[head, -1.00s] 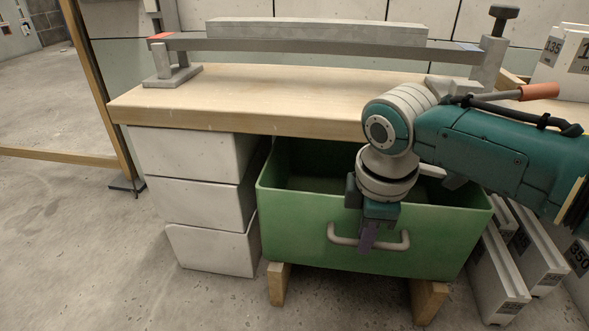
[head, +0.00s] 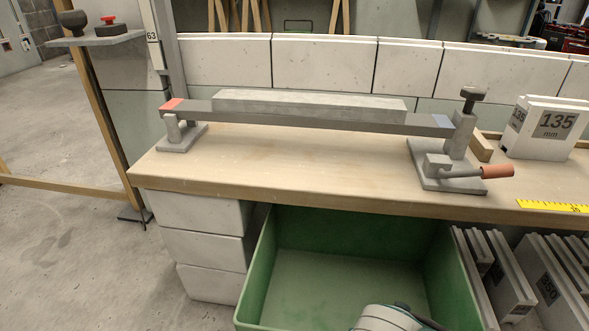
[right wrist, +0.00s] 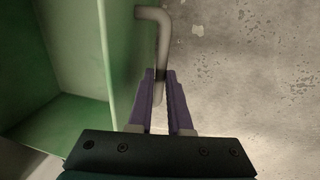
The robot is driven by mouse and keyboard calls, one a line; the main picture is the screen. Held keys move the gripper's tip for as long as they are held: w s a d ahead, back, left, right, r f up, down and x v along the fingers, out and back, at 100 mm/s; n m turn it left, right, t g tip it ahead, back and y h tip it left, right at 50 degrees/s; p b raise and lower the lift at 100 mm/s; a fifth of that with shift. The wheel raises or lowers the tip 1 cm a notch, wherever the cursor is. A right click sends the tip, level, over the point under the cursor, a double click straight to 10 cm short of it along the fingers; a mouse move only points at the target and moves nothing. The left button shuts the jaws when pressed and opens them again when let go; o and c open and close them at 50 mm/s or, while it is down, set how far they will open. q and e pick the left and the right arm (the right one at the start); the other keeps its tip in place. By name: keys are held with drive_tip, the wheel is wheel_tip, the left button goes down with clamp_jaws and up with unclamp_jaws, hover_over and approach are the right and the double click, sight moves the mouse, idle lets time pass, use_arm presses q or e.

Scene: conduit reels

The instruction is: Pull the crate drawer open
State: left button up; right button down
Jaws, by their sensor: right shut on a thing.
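The green crate drawer (head: 268,262) is pulled well out from under the wooden workbench, and its empty inside shows in the head view. Its green wall also shows at the left of the right wrist view (right wrist: 122,60). The grey bent handle (right wrist: 163,45) is on the outside of that wall. My right gripper (right wrist: 160,85) has its purple fingers on either side of the handle bar, shut on it. In the head view only a top part of my right arm shows at the bottom edge; the gripper is hidden there. My left gripper is not in view.
The bench top (head: 300,165) carries a clamp fixture with a long grey bar (head: 310,105) and an orange-handled lever (head: 497,171). Pale stacked blocks (head: 205,250) stand left of the crate, and upright panels (head: 500,275) stand right. Open concrete floor lies left.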

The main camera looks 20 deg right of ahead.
use_arm(q)
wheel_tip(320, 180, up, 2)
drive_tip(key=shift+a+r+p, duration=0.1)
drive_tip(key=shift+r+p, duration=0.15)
drive_tip(key=shift+p, duration=0.55)
use_arm(e)
drive_tip(key=s+a, duration=0.2)
drive_tip(key=s, duration=0.1)
drive_tip(key=s+a, duration=0.1)
drive_tip(key=shift+s, duration=0.35)
drive_tip(key=c, duration=0.8)
unclamp_jaws()
drive_tip(key=shift+c, duration=0.2)
use_arm(q)
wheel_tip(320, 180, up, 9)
drive_tip(key=p, duration=0.8)
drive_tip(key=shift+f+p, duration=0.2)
drive_tip(key=shift+p, duration=0.1)
use_arm(e)
wheel_tip(320, 180, up, 10)
drive_tip(key=s, duration=0.1)
drive_tip(key=shift+s+a+f, duration=0.15)
drive_tip(key=shift+s+a, duration=0.2)
drive_tip(key=shift+a, duration=0.1)
